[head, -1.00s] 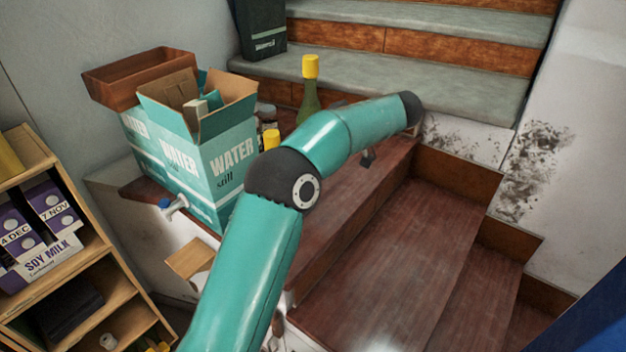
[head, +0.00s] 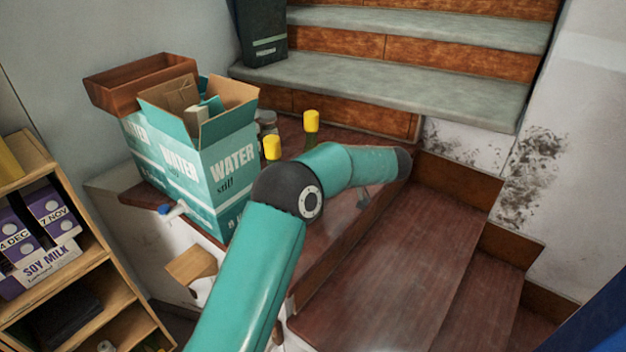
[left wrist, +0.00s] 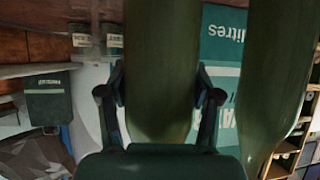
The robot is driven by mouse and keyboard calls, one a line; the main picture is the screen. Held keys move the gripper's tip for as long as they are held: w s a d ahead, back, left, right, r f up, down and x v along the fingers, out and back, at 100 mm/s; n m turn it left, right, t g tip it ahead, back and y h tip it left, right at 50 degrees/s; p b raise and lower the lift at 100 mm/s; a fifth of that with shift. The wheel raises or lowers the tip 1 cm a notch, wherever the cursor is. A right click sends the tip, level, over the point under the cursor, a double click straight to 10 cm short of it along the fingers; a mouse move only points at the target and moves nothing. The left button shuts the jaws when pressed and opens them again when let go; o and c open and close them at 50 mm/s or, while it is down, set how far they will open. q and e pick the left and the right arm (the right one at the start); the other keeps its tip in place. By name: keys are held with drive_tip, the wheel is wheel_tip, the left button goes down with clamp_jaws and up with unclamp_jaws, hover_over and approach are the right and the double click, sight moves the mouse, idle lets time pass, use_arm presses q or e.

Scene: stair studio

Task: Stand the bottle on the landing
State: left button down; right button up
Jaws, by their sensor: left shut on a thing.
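A green bottle with a yellow cap (head: 311,121) shows above my left arm in the head view; its lower part is hidden behind the arm. In the left wrist view the green bottle (left wrist: 161,50) is between the fingers of my left gripper (left wrist: 160,84), which is shut on it. The bottle looks upright over the dark wooden landing (head: 350,136); I cannot tell whether its base touches. A second green bottle (left wrist: 272,75) is beside it; its yellow cap also shows in the head view (head: 272,147). My right gripper is not in view.
A teal water carton (head: 215,175) with open flaps stands left of the bottles, with a brown box (head: 140,80) behind it. Small jars (head: 267,122) stand behind the bottles. Grey-topped steps (head: 390,90) rise behind; wooden steps (head: 400,270) descend at right. A shelf (head: 90,270) is at left.

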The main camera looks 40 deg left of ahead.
use_arm(q)
drive_tip(key=shift+r, duration=0.1)
drive_tip(key=shift+c, duration=1.1)
unclamp_jaws()
drive_tip(key=v, duration=1.2)
